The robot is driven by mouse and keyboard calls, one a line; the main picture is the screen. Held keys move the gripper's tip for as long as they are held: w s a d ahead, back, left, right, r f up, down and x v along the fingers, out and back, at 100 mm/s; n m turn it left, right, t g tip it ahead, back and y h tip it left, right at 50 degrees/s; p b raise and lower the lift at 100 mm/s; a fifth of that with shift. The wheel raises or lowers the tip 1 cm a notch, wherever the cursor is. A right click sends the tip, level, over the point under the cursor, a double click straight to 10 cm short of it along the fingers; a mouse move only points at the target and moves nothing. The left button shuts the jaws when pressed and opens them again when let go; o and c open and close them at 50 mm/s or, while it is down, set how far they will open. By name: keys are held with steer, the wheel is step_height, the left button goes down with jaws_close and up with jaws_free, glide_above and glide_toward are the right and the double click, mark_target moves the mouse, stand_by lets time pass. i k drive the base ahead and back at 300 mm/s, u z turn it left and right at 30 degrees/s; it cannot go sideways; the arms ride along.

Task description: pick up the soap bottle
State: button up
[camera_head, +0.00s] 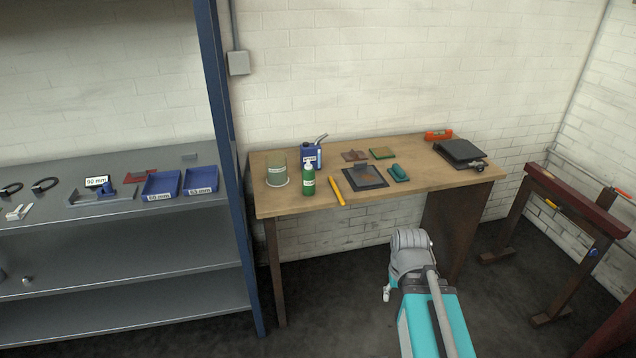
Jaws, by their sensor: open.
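The soap bottle (308,182) is a green bottle with a white pump top and a pale label. It stands upright on the wooden workbench (410,194), near the front left. A yellow marker-like stick (336,190) lies just right of it.
A blue shelf post (226,150) rises at the bench's left. A wooden trestle (570,205) stands right.

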mark_target(308, 177)
steer(key=u, duration=0.1)
steer(key=i, duration=0.95)
steer(key=z, duration=0.05)
